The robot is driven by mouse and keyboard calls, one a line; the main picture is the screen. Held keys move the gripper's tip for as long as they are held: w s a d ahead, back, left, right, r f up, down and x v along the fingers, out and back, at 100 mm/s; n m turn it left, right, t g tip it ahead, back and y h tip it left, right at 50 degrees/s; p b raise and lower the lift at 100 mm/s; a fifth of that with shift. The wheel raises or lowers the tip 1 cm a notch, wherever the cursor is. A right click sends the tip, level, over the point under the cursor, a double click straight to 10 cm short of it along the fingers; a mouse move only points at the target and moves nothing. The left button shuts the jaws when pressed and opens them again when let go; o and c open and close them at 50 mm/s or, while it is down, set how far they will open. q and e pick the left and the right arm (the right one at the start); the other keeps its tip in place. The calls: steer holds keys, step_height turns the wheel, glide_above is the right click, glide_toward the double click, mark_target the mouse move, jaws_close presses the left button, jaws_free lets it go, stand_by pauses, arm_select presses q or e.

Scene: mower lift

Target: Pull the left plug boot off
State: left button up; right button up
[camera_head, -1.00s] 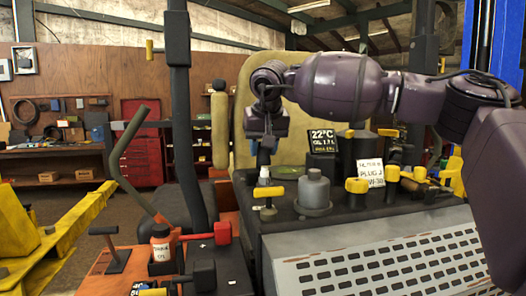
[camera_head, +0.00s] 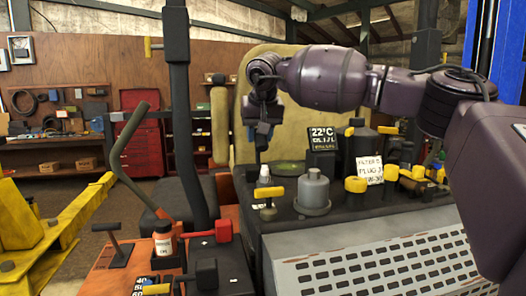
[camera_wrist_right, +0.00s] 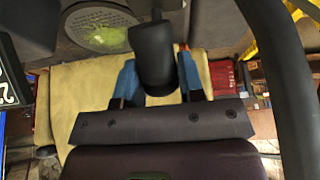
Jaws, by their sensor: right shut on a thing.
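My right gripper (camera_head: 262,131) hangs above the back of the machine's black deck. In the right wrist view, its two blue fingers (camera_wrist_right: 158,80) are shut on a black rounded boot (camera_wrist_right: 153,50). The boot's thicker end lies between the fingers and its narrower part reaches to the top of the picture. Which plug it belongs to cannot be read here. In the head view the boot is small and dark and hard to tell from the gripper. My left gripper is not in view.
A white bottle (camera_head: 264,176), a yellow T-handle (camera_head: 268,196), a grey canister (camera_head: 313,187), a small display (camera_head: 322,139) and a white card (camera_head: 369,170) stand on the deck. A green dish (camera_head: 287,168) lies behind. A black post (camera_head: 179,110) rises at left.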

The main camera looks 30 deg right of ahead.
steer(key=shift+w+d, duration=0.15)
steer(key=shift+w, duration=0.5)
steer(key=shift+w+d, duration=0.15)
steer(key=shift+w, duration=0.45)
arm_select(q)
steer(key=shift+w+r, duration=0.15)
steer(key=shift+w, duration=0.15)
arm_select(e)
steer(key=shift+w, duration=0.1)
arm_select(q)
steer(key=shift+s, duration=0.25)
arm_select(e)
steer(key=shift+w+d+f, duration=0.2)
steer(key=shift+w, duration=0.4)
steer(key=shift+w+d+f, duration=0.15)
steer(key=shift+w, duration=0.4)
steer(key=o, duration=0.7)
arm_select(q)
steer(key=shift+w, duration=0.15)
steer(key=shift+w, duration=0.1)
arm_select(e)
steer(key=shift+r, duration=0.15)
